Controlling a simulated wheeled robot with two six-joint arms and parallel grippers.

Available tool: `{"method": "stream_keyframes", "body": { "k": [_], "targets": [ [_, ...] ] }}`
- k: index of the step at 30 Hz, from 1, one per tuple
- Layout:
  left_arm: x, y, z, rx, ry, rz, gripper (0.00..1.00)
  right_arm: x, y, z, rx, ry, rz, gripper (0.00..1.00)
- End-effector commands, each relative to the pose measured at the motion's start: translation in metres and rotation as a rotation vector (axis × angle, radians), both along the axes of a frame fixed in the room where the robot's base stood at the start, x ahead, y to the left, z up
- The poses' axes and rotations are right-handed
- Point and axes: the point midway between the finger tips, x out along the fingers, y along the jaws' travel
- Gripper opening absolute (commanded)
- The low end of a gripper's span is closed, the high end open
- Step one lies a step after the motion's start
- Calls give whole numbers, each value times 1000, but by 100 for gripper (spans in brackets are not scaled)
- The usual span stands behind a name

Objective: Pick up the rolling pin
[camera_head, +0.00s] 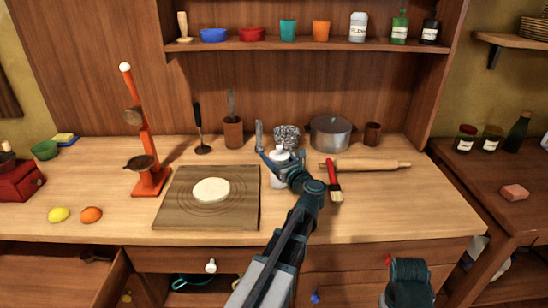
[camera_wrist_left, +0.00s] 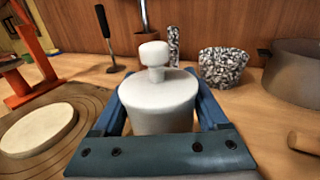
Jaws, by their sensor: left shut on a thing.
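The wooden rolling pin (camera_head: 365,165) lies on the counter, right of my left gripper, with its handles pointing left and right. A wooden end at the right edge of the wrist view (camera_wrist_left: 306,142) seems to be part of it. My left gripper (camera_head: 279,170) is apart from the pin. It is shut on a white lidded jar (camera_wrist_left: 158,103) with a round knob, one blue finger on each side. The jar looks upright. It is partly hidden by the gripper in the head view.
A red-handled brush (camera_head: 333,182) lies by the pin's left end. A pot (camera_head: 330,133), a brown cup (camera_head: 372,134) and a speckled bowl (camera_wrist_left: 222,67) stand behind. A board (camera_head: 175,212) with dough (camera_head: 211,190) lies left.

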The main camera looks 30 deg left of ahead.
Motion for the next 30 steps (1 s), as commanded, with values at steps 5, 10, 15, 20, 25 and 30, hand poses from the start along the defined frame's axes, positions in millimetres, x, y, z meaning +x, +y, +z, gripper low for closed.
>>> {"method": "stream_keyframes", "body": {
  "k": [5, 10, 15, 20, 25, 30],
  "targets": [
    [0, 0, -2, 0, 0, 0, 90, 0, 0, -2, 0, 0, 0, 50],
    [0, 0, -2, 0, 0, 0, 100, 0, 0, -2, 0, 0, 0, 50],
    [0, 0, 1, 0, 0, 0, 100, 0, 0, 1, 0, 0, 0, 50],
    [-11, -17, 0, 0, 0, -3, 100, 0, 0, 0, 0, 0, 0, 50],
    [-31, -47, 0, 0, 0, -3, 100, 0, 0, 0, 0, 0, 0, 50],
    [-47, -75, 0, 0, 0, -2, 100, 0, 0, 0, 0, 0, 0, 50]
  ]
}}
